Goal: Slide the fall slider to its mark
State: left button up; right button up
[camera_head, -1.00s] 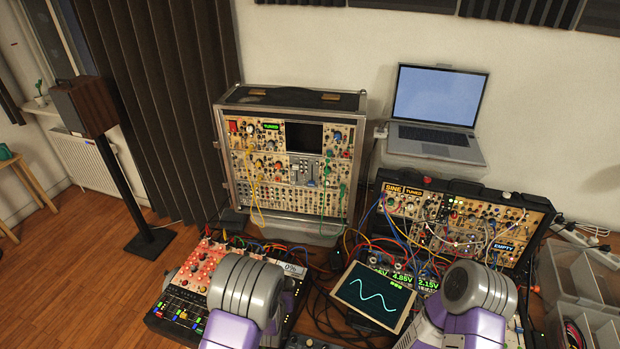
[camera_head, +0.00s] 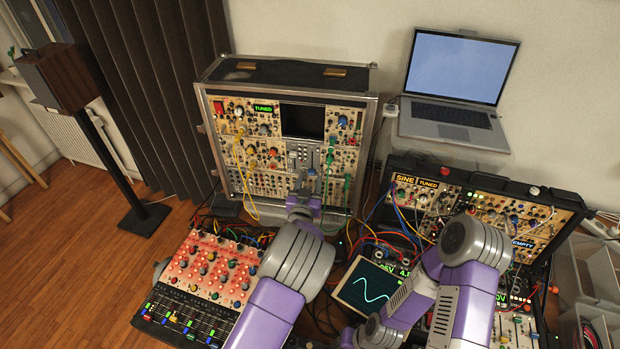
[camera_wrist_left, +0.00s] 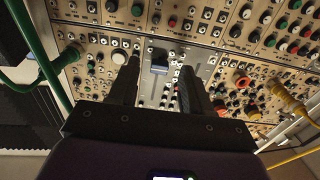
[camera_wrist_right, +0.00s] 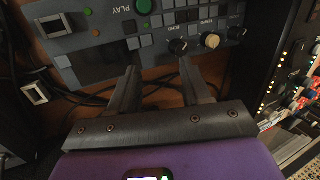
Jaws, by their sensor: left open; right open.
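The upright modular case (camera_head: 204,112) stands at the back, and a pale slider module (camera_head: 301,158) with several sliders sits in its panel. I cannot read which slider is the fall slider, nor make out its mark. My left gripper (camera_head: 304,192) is in front of that module.
Green and yellow cables (camera_head: 240,165) hang on the case panel beside the slider module. A tablet (camera_head: 368,288) and a second case (camera_head: 480,180) stand to the right. A laptop (camera_head: 455,80) sits behind.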

pick_arm(q)
jog(key=shift+w+d, duration=0.15)
jog(key=shift+w, duration=0.65)
jog(key=shift+c, duration=0.2)
grip_shut()
